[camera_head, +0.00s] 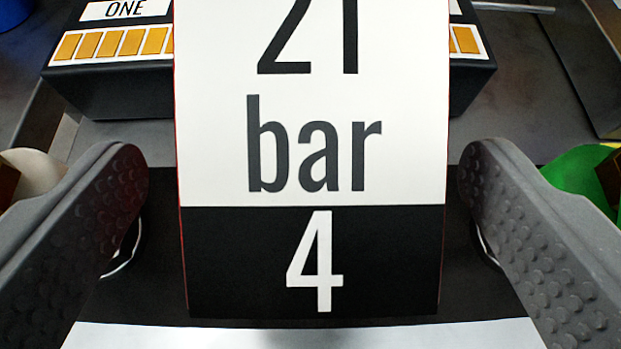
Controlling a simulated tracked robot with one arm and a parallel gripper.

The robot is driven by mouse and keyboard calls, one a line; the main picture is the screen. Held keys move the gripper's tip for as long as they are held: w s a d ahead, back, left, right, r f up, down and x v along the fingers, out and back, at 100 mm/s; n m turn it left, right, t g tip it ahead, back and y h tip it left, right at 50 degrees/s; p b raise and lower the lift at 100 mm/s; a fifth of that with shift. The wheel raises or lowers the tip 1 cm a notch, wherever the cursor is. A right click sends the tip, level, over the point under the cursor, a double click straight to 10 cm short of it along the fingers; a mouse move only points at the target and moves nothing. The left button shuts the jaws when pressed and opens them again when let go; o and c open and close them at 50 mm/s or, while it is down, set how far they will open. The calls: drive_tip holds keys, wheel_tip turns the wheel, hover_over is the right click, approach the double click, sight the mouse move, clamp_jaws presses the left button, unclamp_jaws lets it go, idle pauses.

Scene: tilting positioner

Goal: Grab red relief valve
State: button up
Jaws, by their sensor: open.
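A large block (312,200) fills the middle of the camera view. Its face carries a white label reading "21 bar" and a black band below with a white "4". Thin red edges show along its sides, so it appears to be the red relief valve; the rest of its body is hidden behind the label face. My gripper (305,165) is open, with one dark grey studded finger on each side of the block. A clear gap shows between each finger and the block.
Behind the block is a black unit (115,85) with orange panels and a "ONE" label. A green object (580,172) is at the right edge and a whitish one (35,170) at the left. A blue object (12,12) is top left.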

drive_tip(key=x, duration=0.4)
drive_tip(key=shift+d+f+b, duration=0.1)
drive_tip(key=shift+d+b, duration=0.05)
drive_tip(key=shift+b, duration=0.25)
drive_tip(key=shift+w, duration=0.35)
clamp_jaws()
